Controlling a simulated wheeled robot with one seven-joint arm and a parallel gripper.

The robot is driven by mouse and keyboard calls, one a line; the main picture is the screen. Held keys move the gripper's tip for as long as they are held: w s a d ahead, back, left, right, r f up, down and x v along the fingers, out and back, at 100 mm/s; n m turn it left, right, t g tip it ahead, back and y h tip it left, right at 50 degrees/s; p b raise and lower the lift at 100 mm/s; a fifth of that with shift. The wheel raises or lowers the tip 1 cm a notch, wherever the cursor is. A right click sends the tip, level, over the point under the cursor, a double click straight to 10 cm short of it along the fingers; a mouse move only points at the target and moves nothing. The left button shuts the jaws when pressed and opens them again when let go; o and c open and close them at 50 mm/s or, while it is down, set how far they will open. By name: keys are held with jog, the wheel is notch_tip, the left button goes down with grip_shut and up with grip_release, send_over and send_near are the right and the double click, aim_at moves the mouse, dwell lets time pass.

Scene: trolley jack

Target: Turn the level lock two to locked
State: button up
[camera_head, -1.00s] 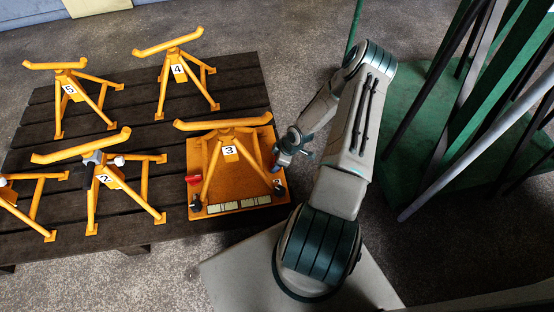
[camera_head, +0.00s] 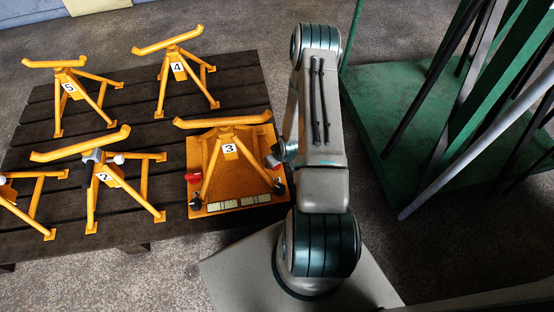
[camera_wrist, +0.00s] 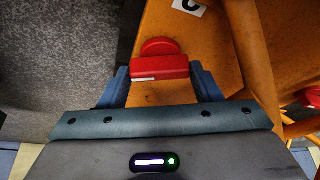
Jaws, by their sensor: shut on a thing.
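A red lock handle (camera_wrist: 160,66) with a white stripe on its edge stands on the orange base plate in the wrist view. My gripper (camera_wrist: 159,78) is shut on this handle, with one blue finger against each end. In the head view my gripper (camera_head: 277,155) is at the right edge of the orange base (camera_head: 235,190) under stand 3, partly hidden by my arm. Another red handle (camera_head: 193,179) is at the base's left edge. A red part (camera_wrist: 313,97) also shows at the wrist view's right edge.
Stand 3 (camera_head: 230,148) rises over the base, close to my gripper. Other numbered yellow stands, such as stand 2 (camera_head: 107,175) and stand 4 (camera_head: 180,68), stand on the dark slatted pallet (camera_head: 137,110). A green rack (camera_head: 425,120) with leaning bars is at the right.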

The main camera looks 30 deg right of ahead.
dwell(0.4)
jog(key=o, duration=1)
jog(key=shift+a, duration=0.3)
jog(key=p+v, duration=0.5)
jog(key=v, duration=0.3)
jog(key=shift+d, duration=0.2)
